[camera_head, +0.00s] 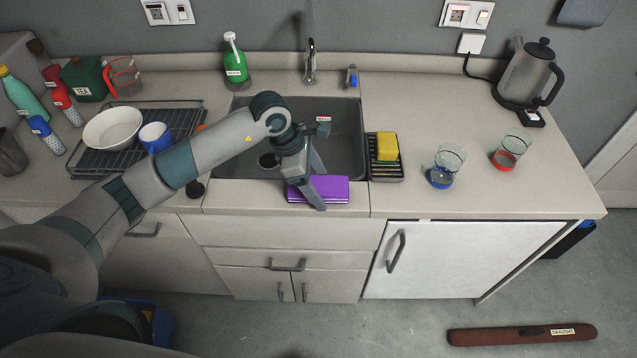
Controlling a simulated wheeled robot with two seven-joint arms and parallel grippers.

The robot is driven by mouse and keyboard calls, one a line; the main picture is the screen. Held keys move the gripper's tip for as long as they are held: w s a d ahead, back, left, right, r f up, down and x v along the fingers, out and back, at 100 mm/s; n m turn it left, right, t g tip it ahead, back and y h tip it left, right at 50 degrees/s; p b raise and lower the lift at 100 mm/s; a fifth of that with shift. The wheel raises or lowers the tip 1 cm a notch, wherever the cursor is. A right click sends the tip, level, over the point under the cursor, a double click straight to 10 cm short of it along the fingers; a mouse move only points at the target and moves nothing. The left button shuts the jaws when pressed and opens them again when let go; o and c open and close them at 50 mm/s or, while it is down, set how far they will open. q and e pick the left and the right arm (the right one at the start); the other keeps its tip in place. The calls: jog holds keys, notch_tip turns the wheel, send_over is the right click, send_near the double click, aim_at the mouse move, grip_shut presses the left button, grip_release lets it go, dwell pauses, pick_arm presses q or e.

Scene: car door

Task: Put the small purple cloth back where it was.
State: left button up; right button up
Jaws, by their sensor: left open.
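The small purple cloth (333,189) lies folded flat on the counter's front edge, just before the sink (345,135). I cannot tell whether a fingertip touches the cloth. My right gripper is not in view.
A rack with a yellow sponge (387,147) stands right of the sink. Beyond it are two glasses, one with a blue base (445,165) and one with a red base (509,150), and a kettle (528,75). A dish rack with a white bowl (112,128) is on the left.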

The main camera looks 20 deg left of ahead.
pick_arm(q)
jog(key=shift+r, duration=0.15)
jog(key=b+v, duration=0.3)
jog(key=v, duration=0.7)
jog(key=shift+a+r+b, duration=0.15)
jog(key=shift+a+b, duration=0.05)
jog(key=shift+b, duration=0.1)
jog(key=shift+s+a+r, duration=0.15)
jog(key=shift+a+r, duration=0.05)
jog(key=shift+r, duration=0.5)
jog(key=shift+a, duration=0.1)
